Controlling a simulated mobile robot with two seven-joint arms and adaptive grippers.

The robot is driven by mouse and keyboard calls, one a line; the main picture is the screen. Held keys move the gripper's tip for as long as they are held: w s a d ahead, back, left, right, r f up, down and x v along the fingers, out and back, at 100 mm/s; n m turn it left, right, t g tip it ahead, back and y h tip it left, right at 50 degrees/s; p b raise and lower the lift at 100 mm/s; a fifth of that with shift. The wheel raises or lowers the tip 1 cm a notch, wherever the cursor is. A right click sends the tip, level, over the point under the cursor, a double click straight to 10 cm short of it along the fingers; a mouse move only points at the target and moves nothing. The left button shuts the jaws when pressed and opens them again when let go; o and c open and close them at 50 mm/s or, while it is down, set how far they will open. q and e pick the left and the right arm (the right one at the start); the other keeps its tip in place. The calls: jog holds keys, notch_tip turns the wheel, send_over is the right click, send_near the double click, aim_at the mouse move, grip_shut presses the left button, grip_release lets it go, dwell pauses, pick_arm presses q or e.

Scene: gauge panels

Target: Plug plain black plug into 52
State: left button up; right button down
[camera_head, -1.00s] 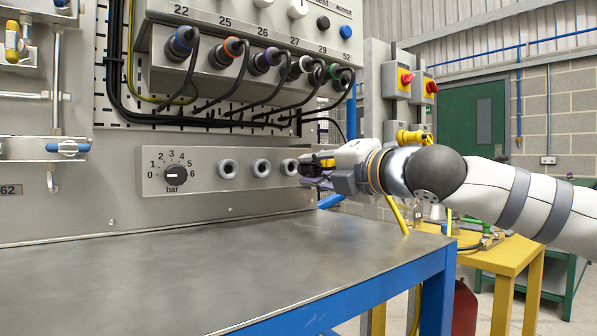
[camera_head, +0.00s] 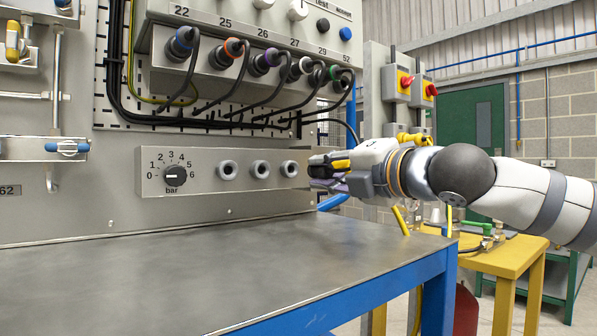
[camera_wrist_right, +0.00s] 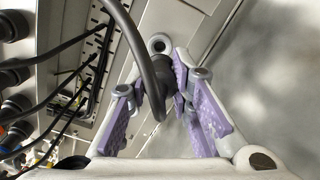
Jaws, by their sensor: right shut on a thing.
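My right gripper (camera_head: 320,170) is to the right of the lower panel, a little clear of its right socket. In the right wrist view its purple-padded fingers (camera_wrist_right: 165,92) are shut on a dark plug with a thick grey-black cable (camera_wrist_right: 157,100). The plug is partly hidden by the cable and fingers. A round grey socket (camera_wrist_right: 160,44) lies just beyond the fingertips. My left gripper is not in view.
Ringed plugs fill the upper row, such as a blue one (camera_head: 181,43) and an orange one (camera_head: 230,49), with cables looping below. The lower panel (camera_head: 205,187) has a bar knob (camera_head: 175,176) and three open grey sockets. The metal bench top (camera_head: 210,265) is clear.

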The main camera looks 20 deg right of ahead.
aim_at(334, 170)
jog(key=shift+s, duration=0.1)
jog(key=v, duration=0.7)
jog(key=shift+s+d, duration=0.15)
jog(key=shift+s, duration=0.2)
jog(key=shift+r, duration=0.1)
